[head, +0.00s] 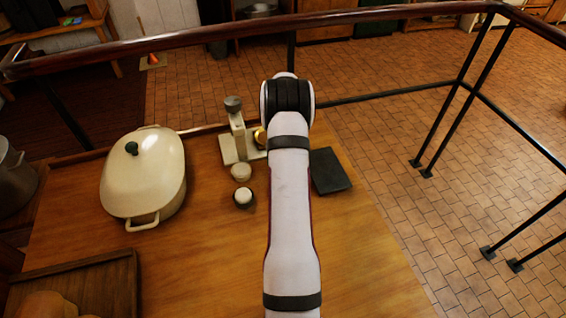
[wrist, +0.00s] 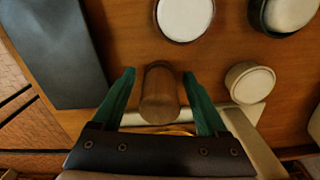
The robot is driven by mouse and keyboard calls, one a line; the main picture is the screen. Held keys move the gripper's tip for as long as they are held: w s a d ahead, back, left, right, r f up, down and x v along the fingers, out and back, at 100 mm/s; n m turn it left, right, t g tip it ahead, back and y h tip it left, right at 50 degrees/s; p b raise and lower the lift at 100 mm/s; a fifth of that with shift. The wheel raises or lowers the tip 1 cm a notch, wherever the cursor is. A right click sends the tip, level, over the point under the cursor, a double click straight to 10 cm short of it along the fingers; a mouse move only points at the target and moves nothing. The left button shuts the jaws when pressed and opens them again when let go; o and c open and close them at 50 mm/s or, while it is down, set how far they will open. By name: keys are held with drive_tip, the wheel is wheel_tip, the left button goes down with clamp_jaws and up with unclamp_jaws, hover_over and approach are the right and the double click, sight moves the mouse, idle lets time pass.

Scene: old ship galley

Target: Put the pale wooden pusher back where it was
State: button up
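A wooden cylinder, which looks like the pusher (wrist: 159,95), shows between the two green fingers of my gripper (wrist: 160,95) in the wrist view. It looks mid-brown and is seen from its top end. A gap shows on each side of it, so my gripper is open around it. Behind it in the wrist view is a cream base with a brass rim (wrist: 172,131).
A cream jar (head: 241,172) and a dark, white-topped jar (head: 243,196) stand near the stand. A white, brown-rimmed dish (wrist: 185,16) shows in the wrist view. A dark slab (head: 329,171) lies right, a lidded pot (head: 145,175) left. The table's front right is clear.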

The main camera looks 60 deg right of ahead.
drive_tip(key=shift+r, duration=0.1)
wheel_tip(320, 180, up, 12)
drive_tip(key=shift+r, duration=0.1)
drive_tip(key=w+a+r+n, duration=0.1)
drive_tip(key=w+a+r, duration=0.3)
drive_tip(key=a, duration=0.9)
drive_tip(key=w+a+r+n, duration=0.15)
drive_tip(key=a+r, duration=0.45)
drive_tip(key=a, duration=0.7)
drive_tip(key=s+a+f+n+y, duration=0.1)
drive_tip(key=s+a+n, duration=0.2)
drive_tip(key=s+a, duration=1.3)
drive_tip(key=a, duration=0.4)
drive_tip(key=shift+s+a+f+y, duration=0.25)
drive_tip(key=shift+s+f+y, duration=0.1)
drive_tip(key=shift+f+y, duration=0.05)
